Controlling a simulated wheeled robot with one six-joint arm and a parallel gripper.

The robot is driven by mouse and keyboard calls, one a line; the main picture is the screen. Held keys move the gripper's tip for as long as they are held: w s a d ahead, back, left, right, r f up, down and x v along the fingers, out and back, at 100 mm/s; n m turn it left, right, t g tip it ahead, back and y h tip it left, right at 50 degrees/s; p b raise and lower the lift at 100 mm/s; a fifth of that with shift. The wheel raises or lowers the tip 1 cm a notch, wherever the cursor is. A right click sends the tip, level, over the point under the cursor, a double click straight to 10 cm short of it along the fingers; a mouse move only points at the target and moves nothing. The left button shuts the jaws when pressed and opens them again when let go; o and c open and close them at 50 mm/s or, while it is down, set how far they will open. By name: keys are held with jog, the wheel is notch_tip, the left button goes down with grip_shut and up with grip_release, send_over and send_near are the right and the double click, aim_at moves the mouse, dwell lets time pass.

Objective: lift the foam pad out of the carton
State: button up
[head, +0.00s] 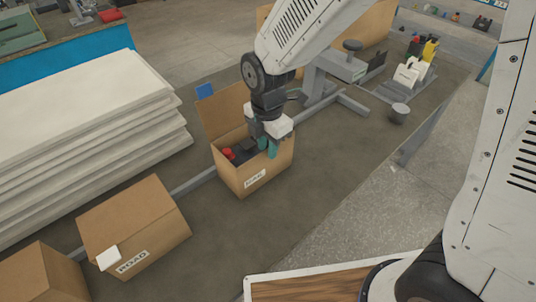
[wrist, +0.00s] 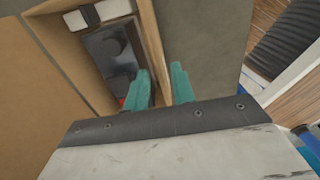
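The open carton (head: 231,173) stands on the grey bench with its flap raised at the back. My gripper (head: 268,148) is over its right side, fingers pointing down. In the wrist view the teal fingers of my gripper (wrist: 162,86) are apart, one on each side of the carton's side wall (wrist: 154,43). I cannot tell whether they touch the wall. Inside lies a dark block (wrist: 112,55) with round raised parts and a red spot. Two white pieces (wrist: 93,16) sit at the carton's far end; I cannot tell whether they are the foam pad.
A stack of white sheets (head: 90,130) fills the left.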

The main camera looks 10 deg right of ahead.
notch_tip(320, 180, up, 8)
jog(key=shift+f, duration=0.25)
jog(key=s+d+r+m, duration=0.5)
jog(key=s+d+m, duration=0.4)
jog(key=m, duration=0.3)
jog(key=s+d+r+m+t, duration=0.1)
jog(key=s+d+r+m, duration=0.5)
jog(key=s+d+m, duration=0.3)
jog(key=d+m, duration=0.2)
jog(key=m, duration=0.1)
jog(key=shift+s+d, duration=0.25)
jog(key=shift+s, duration=0.15)
jog(key=shift+o, duration=0.7)
jog(key=shift+s+d+m, duration=0.2)
jog(key=shift+s+m, duration=0.15)
jog(key=shift+m, duration=0.05)
